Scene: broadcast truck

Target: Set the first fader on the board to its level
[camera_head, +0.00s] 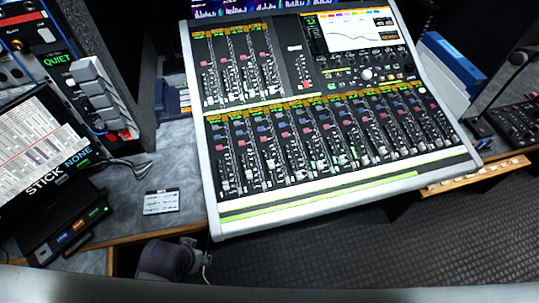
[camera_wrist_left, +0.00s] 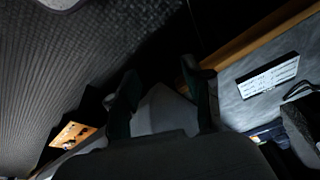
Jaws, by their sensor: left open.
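The mixing board (camera_head: 345,183) lies tilted across the middle of the head view, with a lower row of several faders and a shorter upper row. The leftmost fader of the lower row (camera_head: 225,185) is near the board's left edge; its exact level is too small to read. My left gripper (camera_wrist_left: 160,85) is open, its two dark fingers apart in the left wrist view, with no fader visible between them. It is near the desk's wooden front edge, apart from the faders. A pale grey surface behind the fingers cannot be identified. My right gripper is not in view.
A small white label card (camera_head: 161,201) lies on the grey desk left of the board; it also shows in the left wrist view (camera_wrist_left: 268,76). A screen and black devices stand at left. A blue binder (camera_head: 452,62) is right of the board. Dark floor is in front.

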